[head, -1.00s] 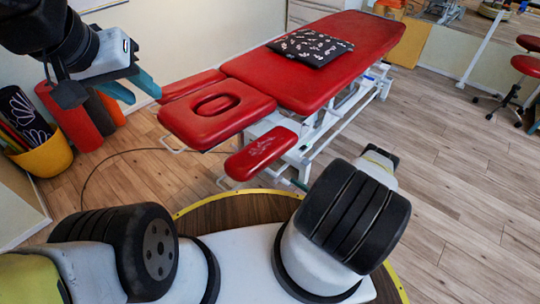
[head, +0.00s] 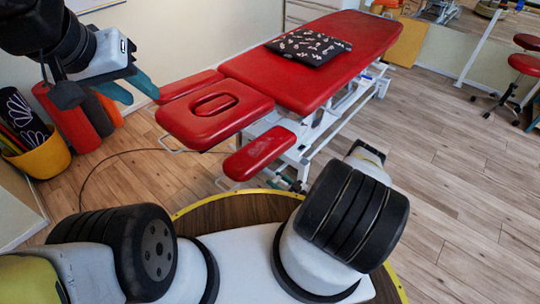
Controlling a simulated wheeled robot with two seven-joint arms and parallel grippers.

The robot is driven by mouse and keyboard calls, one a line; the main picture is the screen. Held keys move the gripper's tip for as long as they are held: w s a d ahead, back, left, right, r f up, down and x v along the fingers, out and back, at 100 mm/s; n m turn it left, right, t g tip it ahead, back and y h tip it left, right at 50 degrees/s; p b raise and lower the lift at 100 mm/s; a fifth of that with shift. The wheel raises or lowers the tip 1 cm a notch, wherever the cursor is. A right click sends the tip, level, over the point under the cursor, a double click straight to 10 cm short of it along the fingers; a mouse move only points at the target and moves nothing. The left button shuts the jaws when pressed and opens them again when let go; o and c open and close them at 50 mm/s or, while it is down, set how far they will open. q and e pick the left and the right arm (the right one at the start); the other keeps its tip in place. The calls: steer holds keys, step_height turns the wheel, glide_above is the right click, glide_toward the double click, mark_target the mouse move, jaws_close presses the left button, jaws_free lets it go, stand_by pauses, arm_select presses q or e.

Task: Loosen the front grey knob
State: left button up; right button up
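The red treatment table (head: 330,50) on a white frame stands ahead, with a head section that has a face hole (head: 190,128) and a small red armrest pad (head: 258,153) on its near end. I cannot make out the front grey knob; it is hidden or too small to tell. My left gripper (head: 132,92) is at the upper left, left of the table, with its teal fingers apart and nothing visible between them. My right gripper (head: 370,153) is right of the armrest pad, near the table frame. It is partly hidden by my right arm, and its fingers cannot be read.
A patterned black cushion (head: 308,46) lies on the table. Red and dark rolls (head: 72,118) and a yellow basket (head: 44,156) stand at the left wall. Red stools (head: 525,64) are at the far right. The wooden floor (head: 455,180) to the right is clear.

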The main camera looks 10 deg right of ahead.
steer(key=c, duration=0.3)
steer(key=shift+n, duration=0.3)
steer(key=n, duration=0.3)
steer(key=shift+n, duration=0.3)
steer(key=n, duration=0.4)
steer(key=shift+d+n, duration=0.1)
steer(key=shift+n, duration=0.2)
steer(key=n, duration=0.4)
steer(key=shift+w, duration=0.1)
steer(key=n, duration=0.5)
steer(key=shift+d+r, duration=0.1)
steer(key=shift+r, duration=0.05)
